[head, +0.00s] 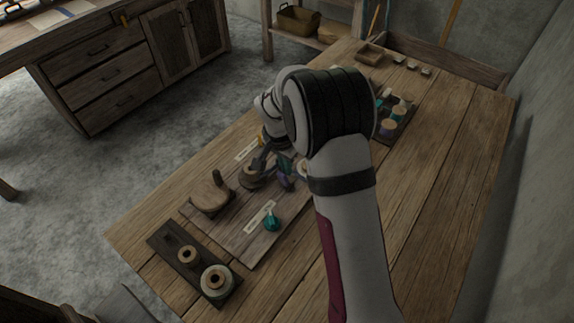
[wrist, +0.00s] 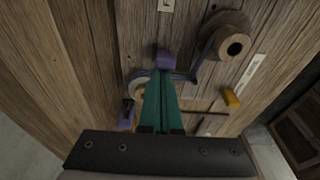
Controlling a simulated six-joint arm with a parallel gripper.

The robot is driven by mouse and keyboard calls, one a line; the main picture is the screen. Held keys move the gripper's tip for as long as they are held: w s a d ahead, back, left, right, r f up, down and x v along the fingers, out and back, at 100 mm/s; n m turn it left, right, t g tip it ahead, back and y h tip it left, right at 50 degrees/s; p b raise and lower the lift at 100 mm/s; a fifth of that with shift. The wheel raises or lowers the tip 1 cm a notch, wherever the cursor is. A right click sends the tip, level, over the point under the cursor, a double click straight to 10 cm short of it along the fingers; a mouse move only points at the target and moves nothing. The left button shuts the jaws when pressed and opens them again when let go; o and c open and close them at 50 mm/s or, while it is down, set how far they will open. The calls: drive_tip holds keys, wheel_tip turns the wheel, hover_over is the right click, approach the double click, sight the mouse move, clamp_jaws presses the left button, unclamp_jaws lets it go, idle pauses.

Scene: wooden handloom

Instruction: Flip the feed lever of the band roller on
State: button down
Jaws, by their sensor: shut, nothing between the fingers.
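My gripper (wrist: 163,85) is shut and empty, its teal fingers pointing down over the board (head: 232,240). In the head view the gripper (head: 286,168) is partly hidden by my arm. A purple piece (wrist: 165,60) is just beyond the fingertips; I cannot tell if they touch. A wooden spool (wrist: 232,43) stands to the right, with a grey-purple band (wrist: 183,76) running to a pale roller (wrist: 138,88) partly behind the fingers. A yellow block (wrist: 230,98) is at the right. A teal piece (head: 271,222) stands by a label (head: 260,216). I cannot tell which piece is the feed lever.
A round wooden piece with a peg (head: 210,194) is on the board's left. A dark tray (head: 165,245) with spools is at the near end. Another tray with coloured spools (head: 398,113) is behind my arm. The right side of the table (head: 440,170) is clear.

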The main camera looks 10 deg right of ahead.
drive_tip(key=shift+r, duration=0.7)
drive_tip(key=s+a+r, duration=0.4)
drive_tip(key=r, duration=0.4)
